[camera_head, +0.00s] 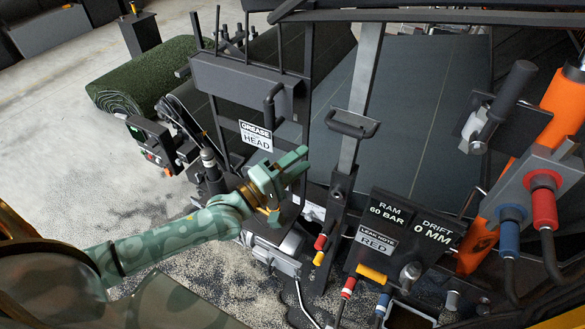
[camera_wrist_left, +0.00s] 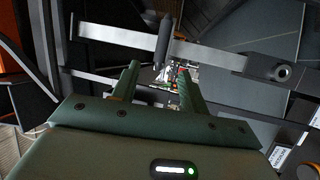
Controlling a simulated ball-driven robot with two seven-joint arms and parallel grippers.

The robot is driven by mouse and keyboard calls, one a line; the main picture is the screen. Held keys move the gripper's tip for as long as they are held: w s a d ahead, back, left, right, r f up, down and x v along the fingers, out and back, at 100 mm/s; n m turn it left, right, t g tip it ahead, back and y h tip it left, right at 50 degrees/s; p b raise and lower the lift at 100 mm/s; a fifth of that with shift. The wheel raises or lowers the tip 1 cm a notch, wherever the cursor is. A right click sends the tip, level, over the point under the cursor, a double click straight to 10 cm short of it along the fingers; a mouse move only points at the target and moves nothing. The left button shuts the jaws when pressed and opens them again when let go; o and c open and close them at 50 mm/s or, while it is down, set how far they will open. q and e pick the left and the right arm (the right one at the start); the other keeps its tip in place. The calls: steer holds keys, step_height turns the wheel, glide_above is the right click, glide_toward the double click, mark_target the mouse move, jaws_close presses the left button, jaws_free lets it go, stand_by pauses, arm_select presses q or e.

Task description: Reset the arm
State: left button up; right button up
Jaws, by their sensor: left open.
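My left arm comes in from the left in the head view, in green camouflage colours. Its left gripper (camera_head: 301,163) is up in front of the machine, beside the sign reading GREASE HEAD (camera_head: 257,136). In the left wrist view, the two fingers of the left gripper (camera_wrist_left: 158,80) stand apart with nothing between them. A grey metal bar with a round end (camera_wrist_left: 225,60) crosses beyond the fingertips; I cannot tell how far off it is. My right gripper is in neither view.
A panel reading RAM 60 BAR and DRIFT 0 MM (camera_head: 408,225) stands at right. Red (camera_head: 543,205) and blue (camera_head: 511,227) hose fittings sit beside an orange arm (camera_head: 562,105). A green turf roll (camera_head: 140,78) lies at back left.

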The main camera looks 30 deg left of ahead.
arm_select(q)
steer(key=shift+v, duration=0.75)
